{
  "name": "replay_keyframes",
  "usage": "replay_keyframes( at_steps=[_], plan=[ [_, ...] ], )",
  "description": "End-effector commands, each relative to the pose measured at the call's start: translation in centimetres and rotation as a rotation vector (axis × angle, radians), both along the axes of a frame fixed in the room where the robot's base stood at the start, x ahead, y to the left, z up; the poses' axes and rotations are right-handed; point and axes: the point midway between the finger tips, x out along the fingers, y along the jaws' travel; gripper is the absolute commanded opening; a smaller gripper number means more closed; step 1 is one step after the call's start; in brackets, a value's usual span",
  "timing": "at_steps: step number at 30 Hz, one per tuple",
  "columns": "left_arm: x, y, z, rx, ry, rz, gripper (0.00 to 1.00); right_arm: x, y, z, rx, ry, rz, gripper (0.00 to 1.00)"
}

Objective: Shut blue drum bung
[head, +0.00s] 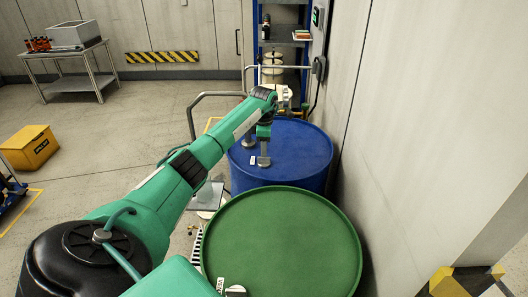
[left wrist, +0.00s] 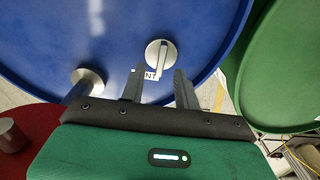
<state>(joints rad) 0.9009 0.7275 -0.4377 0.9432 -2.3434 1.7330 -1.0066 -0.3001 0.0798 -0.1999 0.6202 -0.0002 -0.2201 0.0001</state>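The blue drum (head: 305,150) stands beyond the green drum, and its lid fills much of the left wrist view (left wrist: 60,40). A round silver cap with a raised bar (left wrist: 161,56) sits on this lid, beside a white label (left wrist: 151,75) reading "NT", partly hidden. A second silver knob (left wrist: 88,80) is on the lid to the left. I cannot tell for sure which is the bung. My left gripper (head: 264,158), also in the left wrist view (left wrist: 159,72), points down at the lid. Its fingers are apart, one on each side of the barred cap's near edge; contact is unclear.
The green drum (head: 285,240) stands close in front of the blue one. A wall (head: 400,120) runs along the right. Grey rails (head: 192,108) and a blue shelf rack (head: 258,40) are behind. A red round surface (left wrist: 22,155) shows at the left wrist view's lower left.

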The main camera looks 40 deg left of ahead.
Motion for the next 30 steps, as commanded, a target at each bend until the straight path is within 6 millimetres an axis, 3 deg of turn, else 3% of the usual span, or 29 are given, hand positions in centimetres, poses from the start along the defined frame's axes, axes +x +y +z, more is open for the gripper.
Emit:
replay_keyframes(
  at_steps=[3, 9, 19, 24, 30],
  plan=[
    [0.0, -0.1, -1.8, -0.002, 0.002, 0.0, 0.32, 0.0, 0.0, 0.8, 0.0, 0.0, 0.0, 0.36],
    [0.0, -0.1, -3.7, -0.001, -0.001, -0.001, 0.32, 0.0, 0.0, 1.1, 0.0, 0.0, 0.0, 0.36],
    [0.0, 0.0, -4.1, 0.001, -0.001, -0.001, 0.32, 0.0, 0.1, 1.1, 0.001, 0.0, -0.001, 0.36],
    [0.0, 0.0, -4.0, 0.001, -0.001, -0.001, 0.0, 0.0, 0.1, 1.1, 0.001, 0.0, -0.001, 0.36],
    [0.0, 0.0, -4.1, 0.001, -0.001, -0.003, 0.0, 0.0, 0.1, 1.1, 0.001, 0.0, -0.001, 0.36]
  ],
)
